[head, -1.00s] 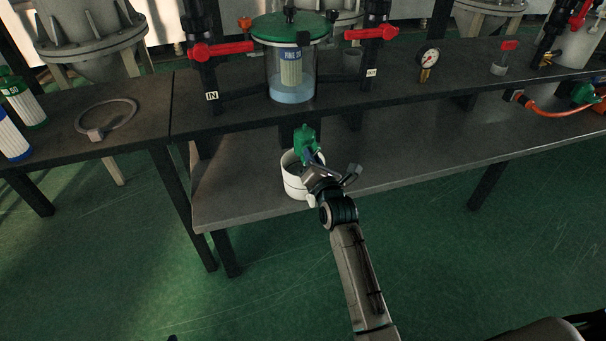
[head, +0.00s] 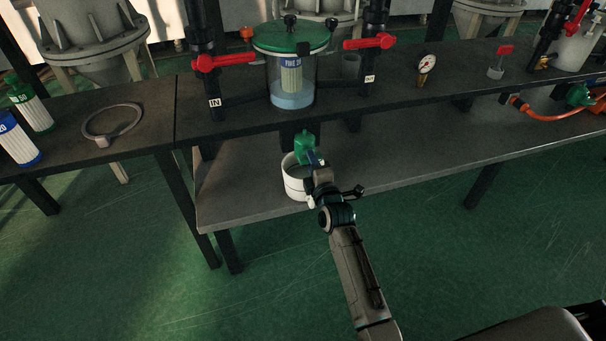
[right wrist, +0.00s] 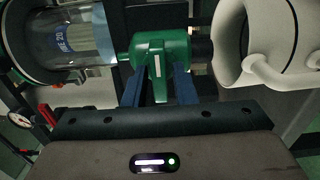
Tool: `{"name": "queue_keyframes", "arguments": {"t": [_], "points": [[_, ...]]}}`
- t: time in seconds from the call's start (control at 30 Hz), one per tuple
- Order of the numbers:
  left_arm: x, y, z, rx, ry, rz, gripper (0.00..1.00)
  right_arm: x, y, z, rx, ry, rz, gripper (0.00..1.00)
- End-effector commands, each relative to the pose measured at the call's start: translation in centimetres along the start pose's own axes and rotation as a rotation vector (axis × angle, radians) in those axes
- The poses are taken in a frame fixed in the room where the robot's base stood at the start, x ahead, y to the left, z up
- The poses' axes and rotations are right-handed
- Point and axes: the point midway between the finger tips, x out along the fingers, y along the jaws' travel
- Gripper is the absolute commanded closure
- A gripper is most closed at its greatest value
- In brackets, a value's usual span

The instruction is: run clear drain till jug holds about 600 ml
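The white jug (head: 297,185) stands upright on the lower shelf, below the green clear drain (head: 304,146). It also shows at the right of the right wrist view (right wrist: 262,42), with its handle toward me. Its inside and fill level are not readable. My right gripper (head: 314,160) is at the drain. In the right wrist view its blue fingers (right wrist: 160,82) lie either side of the green drain handle (right wrist: 156,68) and appear closed on it. The clear filter housing (head: 291,100) above holds bluish water at its bottom and a cartridge. My left gripper is out of view.
Red-handled valves (head: 224,61) flank the housing at IN and OUT. A pressure gauge (head: 427,64) stands to the right. A ring clamp (head: 112,122) and cartridges (head: 18,140) lie left. The lower shelf (head: 420,165) is clear right of the jug.

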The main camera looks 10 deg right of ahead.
Motion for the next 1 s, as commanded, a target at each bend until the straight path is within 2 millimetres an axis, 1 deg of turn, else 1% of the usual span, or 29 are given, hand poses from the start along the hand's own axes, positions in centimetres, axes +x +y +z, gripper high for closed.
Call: {"name": "queue_keyframes", "arguments": {"t": [0.37,1.0], "points": [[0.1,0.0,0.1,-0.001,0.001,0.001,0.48,-0.2,0.0,0.0,-0.004,0.000,0.001,0.65],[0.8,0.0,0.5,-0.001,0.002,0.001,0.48,-6.4,-0.1,0.0,-0.006,0.000,0.001,0.65]]}}
